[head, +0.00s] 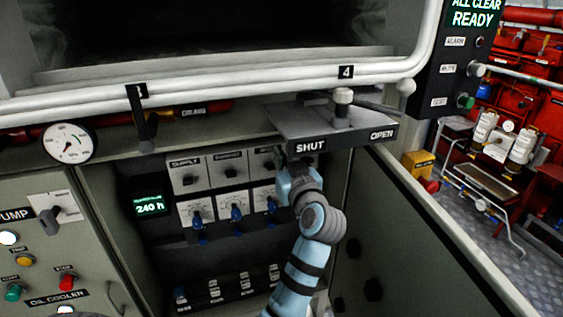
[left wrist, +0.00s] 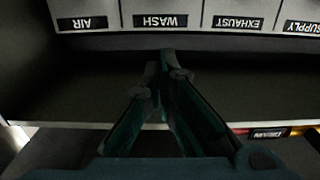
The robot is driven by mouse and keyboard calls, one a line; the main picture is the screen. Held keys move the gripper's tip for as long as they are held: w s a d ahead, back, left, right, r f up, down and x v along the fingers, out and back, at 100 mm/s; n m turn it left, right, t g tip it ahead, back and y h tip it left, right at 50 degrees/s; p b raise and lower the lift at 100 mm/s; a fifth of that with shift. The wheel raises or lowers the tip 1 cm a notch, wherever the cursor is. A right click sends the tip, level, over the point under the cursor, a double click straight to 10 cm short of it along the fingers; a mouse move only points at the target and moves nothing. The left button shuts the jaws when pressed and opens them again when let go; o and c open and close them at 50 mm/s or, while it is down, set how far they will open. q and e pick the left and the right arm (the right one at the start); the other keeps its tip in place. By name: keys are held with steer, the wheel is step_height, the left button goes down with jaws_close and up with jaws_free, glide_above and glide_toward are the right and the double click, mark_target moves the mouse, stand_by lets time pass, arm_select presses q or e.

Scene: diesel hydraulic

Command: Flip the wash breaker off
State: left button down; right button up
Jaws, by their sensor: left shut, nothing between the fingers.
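The wash breaker box (head: 264,164) is a pale box in the upper row inside the open cabinet. Its face is too small and partly covered to read a toggle position. In the left wrist view the WASH label (left wrist: 160,21) shows upside down on the pale row, with its switch out of sight. My left gripper (head: 282,160) is shut and empty, in front of the row by the right edge of the wash box. In the left wrist view its fingertips (left wrist: 167,62) point toward the WASH label, just short of it; contact cannot be told. My right gripper is not in view.
The SUPPLY box (head: 187,174) and exhaust box (head: 229,168) stand to the left. Dials with blue knobs (head: 236,212) sit below. A SHUT/OPEN valve plate (head: 330,130) overhangs the gripper. The cabinet door (head: 400,240) stands at right.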

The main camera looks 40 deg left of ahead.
arm_select(q)
glide_above(271, 166)
steer(key=shift+w+a+p, duration=0.1)
steer(key=shift+w+p, duration=0.1)
steer(key=shift+p, duration=0.1)
steer(key=f, duration=0.2)
steer(key=d+f, duration=0.1)
steer(key=shift+s, duration=0.25)
steer(key=shift+s+d+f, duration=0.2)
steer(key=shift+d+f, duration=0.1)
steer(key=shift+f, duration=0.15)
steer(key=shift+a, duration=0.1)
